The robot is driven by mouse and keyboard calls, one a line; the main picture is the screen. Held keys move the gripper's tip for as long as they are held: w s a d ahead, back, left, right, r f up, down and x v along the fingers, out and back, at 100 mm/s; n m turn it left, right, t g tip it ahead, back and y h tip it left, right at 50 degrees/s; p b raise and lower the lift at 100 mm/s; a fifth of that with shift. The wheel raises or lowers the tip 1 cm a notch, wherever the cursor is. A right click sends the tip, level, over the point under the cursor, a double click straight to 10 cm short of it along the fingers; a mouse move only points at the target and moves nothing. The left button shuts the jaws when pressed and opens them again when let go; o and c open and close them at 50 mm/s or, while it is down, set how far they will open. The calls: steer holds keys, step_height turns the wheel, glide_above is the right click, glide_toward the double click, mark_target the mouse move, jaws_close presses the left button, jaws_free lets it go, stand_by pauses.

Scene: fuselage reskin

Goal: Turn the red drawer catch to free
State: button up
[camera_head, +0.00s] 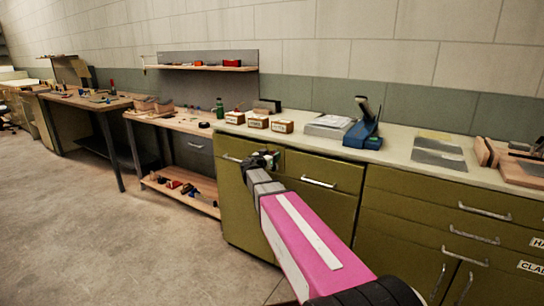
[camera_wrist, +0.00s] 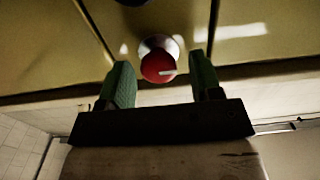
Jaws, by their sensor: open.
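The red drawer catch (camera_wrist: 158,66) is a round knob with a pale line across it, on a silvery base, set in an olive drawer front. In the wrist view it sits between the tips of my gripper's green fingers. My gripper (camera_wrist: 162,84) is open, with a finger on each side of the knob; I cannot tell whether either touches it. The pale line points to the right, nearly level. In the head view my gripper (camera_head: 265,160) is at the upper front of the olive cabinet (camera_head: 235,205), and the catch is hidden behind it.
The pale counter (camera_head: 400,155) above holds several small boxes (camera_head: 258,121), a blue device (camera_head: 362,132) and a grey-topped case (camera_head: 328,126). Drawer handles (camera_head: 318,182) stick out to the right. A lower wooden bench (camera_head: 180,122) stands to the left. The concrete floor at left is clear.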

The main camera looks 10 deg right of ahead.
steer(key=shift+w+d, duration=0.2)
steer(key=shift+d, duration=0.05)
steer(key=c, duration=0.9)
